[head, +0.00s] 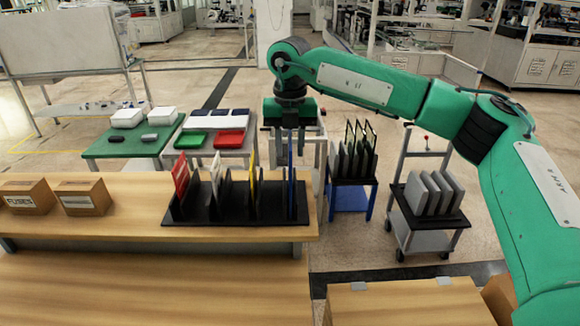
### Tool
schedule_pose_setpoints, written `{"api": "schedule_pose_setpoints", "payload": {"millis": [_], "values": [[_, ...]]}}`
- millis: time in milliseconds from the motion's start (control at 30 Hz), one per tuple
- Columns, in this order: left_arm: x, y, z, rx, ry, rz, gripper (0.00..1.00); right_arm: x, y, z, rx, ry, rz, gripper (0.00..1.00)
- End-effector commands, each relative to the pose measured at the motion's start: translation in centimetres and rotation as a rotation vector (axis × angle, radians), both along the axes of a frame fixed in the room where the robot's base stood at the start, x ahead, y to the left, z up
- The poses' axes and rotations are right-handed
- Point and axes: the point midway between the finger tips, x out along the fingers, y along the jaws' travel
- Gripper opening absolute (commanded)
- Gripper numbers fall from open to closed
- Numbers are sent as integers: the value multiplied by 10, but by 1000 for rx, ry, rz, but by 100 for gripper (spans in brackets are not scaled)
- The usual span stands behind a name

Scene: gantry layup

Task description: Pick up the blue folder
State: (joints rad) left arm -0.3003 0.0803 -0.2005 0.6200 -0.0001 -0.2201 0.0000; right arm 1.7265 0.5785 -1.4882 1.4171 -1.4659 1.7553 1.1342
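The blue folder (291,188) stands upright, seen nearly edge-on, in the rightmost part of a black rack (235,212) on the wooden bench. My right arm reaches in from the right, and its gripper (291,146) points down directly above the blue folder's top edge. The fingertips are small and dark here, so I cannot tell whether they are apart or touch the folder. My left gripper is not in view.
A red folder (181,177), a white folder (216,168) and a yellow folder (252,172) stand left of the blue one in the rack. Two cardboard boxes (84,197) sit at left. Carts with dark racks (352,180) and grey panels (434,193) stand right of the bench.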

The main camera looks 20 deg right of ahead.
Motion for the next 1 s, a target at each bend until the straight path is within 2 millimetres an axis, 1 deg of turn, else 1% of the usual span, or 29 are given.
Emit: {"api": "schedule_pose_setpoints", "payload": {"millis": [67, 100, 167, 200, 267, 633, 767, 867, 1000], "values": [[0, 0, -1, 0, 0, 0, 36, 0, 0, 0, 0, 0, 0, 32], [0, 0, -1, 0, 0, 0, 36, 0, 0, 0, 0, 0, 0, 30], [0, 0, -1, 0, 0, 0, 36, 0, 0, 0, 0, 0, 0, 18], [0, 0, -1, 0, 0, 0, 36, 0, 0, 0, 0, 0, 0, 10], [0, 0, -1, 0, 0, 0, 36, 0, 0, 0, 0, 0, 0, 0], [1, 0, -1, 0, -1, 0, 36, 0, 0, 1, 0, 0, 0, 0], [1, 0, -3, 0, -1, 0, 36, 0, 0, 5, 0, -1, 0, 0], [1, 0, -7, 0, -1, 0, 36, 1, 0, 12, 0, -2, 0, 0], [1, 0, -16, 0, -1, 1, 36, 0, 0, 31, 1, -4, 1, 0]]}}
